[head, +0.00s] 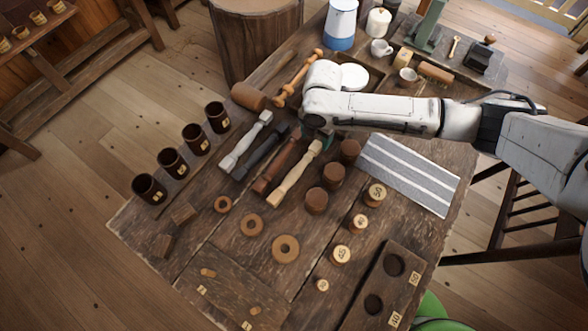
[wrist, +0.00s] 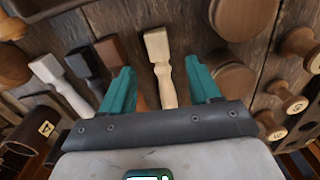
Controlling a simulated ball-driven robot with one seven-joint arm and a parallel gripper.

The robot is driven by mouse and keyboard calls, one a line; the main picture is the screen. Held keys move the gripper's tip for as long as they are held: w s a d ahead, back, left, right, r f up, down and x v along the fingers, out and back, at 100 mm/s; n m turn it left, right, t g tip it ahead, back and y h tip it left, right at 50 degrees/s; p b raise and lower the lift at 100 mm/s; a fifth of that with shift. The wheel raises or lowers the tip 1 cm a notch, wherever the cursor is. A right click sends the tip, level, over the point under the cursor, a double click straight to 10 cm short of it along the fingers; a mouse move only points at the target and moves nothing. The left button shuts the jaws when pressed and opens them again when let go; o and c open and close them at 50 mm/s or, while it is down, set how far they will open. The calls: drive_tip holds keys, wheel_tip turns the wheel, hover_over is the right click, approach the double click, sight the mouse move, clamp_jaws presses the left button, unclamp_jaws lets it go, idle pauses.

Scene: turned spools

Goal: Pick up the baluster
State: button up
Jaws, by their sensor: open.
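Several turned balusters lie side by side on the wooden table. A pale wood baluster (head: 294,174) is at the right of the row, beside a reddish-brown one (head: 272,169), a black one (head: 258,156) and a whitish one (head: 244,142). My gripper (head: 326,140) is over the far end of the pale and reddish-brown pair, its fingers mostly hidden by my arm. In the wrist view my gripper (wrist: 159,72) is open, with the pale baluster (wrist: 160,62) showing between the teal fingers. The reddish-brown one (wrist: 110,49) is partly behind the left finger. Contact cannot be told.
Brown round spools (head: 333,175) stand close to the right of the pale baluster. A striped grey cloth (head: 409,174) lies further right. Wooden rings (head: 285,249) lie in front, and dark cups (head: 149,189) stand along the left edge. A mallet (head: 248,96) lies behind.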

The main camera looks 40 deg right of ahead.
sight(314, 148)
drive_tip(key=shift+a+f+p, duration=0.1)
drive_tip(key=shift+f+p, duration=0.4)
drive_tip(key=shift+f, duration=2.7)
drive_tip(key=shift+c, duration=0.3)
drive_tip(key=c, duration=1)
drive_tip(key=shift+c, duration=0.3)
drive_tip(key=shift+r, duration=0.15)
clamp_jaws()
drive_tip(key=shift+w+r, duration=0.1)
drive_tip(key=shift+r, duration=0.4)
drive_tip(key=s+d+r+b, duration=0.1)
drive_tip(key=s+d+r, duration=0.1)
drive_tip(key=s+r, duration=0.4)
drive_tip(key=s+d+r+b, duration=0.1)
drive_tip(key=s+d+r, duration=0.2)
drive_tip(key=s+r, duration=0.2)
drive_tip(key=shift+s+d+r, duration=0.3)
drive_tip(key=shift+s+r, duration=0.1)
drive_tip(key=shift+s, duration=0.6)
